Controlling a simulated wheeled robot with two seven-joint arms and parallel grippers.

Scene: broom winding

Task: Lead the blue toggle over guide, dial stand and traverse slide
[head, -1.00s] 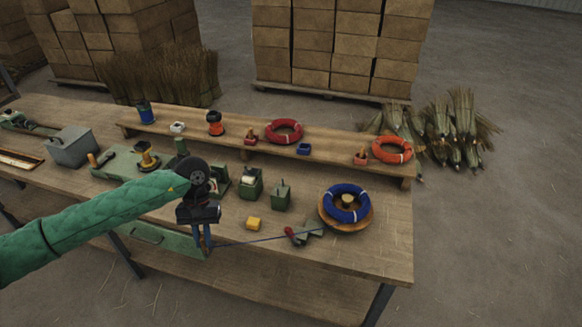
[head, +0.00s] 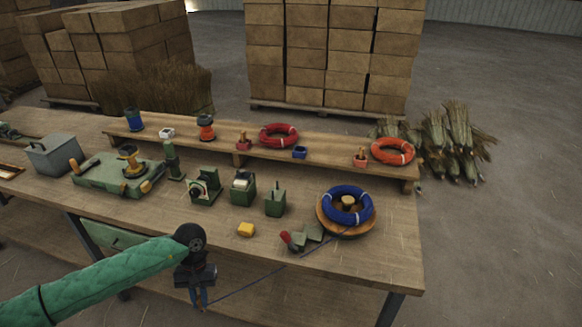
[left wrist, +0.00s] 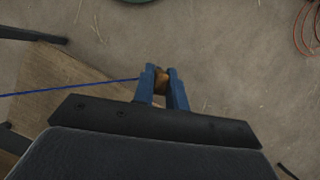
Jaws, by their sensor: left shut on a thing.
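My left gripper (head: 198,302) hangs in front of the bench's front edge, fingers down. In the left wrist view its blue fingers (left wrist: 162,76) are shut on a small brown wooden piece, the toggle (left wrist: 161,82). A blue cord (head: 250,289) runs from it up to the right, past a green block with a red lever (head: 287,239), towards the blue coil (head: 335,214) on a round wooden plate. Green fixtures stand mid-bench: one with a round dial (head: 197,191), a box with a pale top (head: 243,187), and a block with a pin (head: 275,204). Which is guide or slide I cannot tell. My right gripper is out of view.
A green winding machine (head: 100,178) and grey box (head: 54,155) stand at the left. A yellow block (head: 246,230) lies near the front. The raised rear shelf (head: 222,150) bears red (head: 279,129) and orange (head: 412,151) coils.

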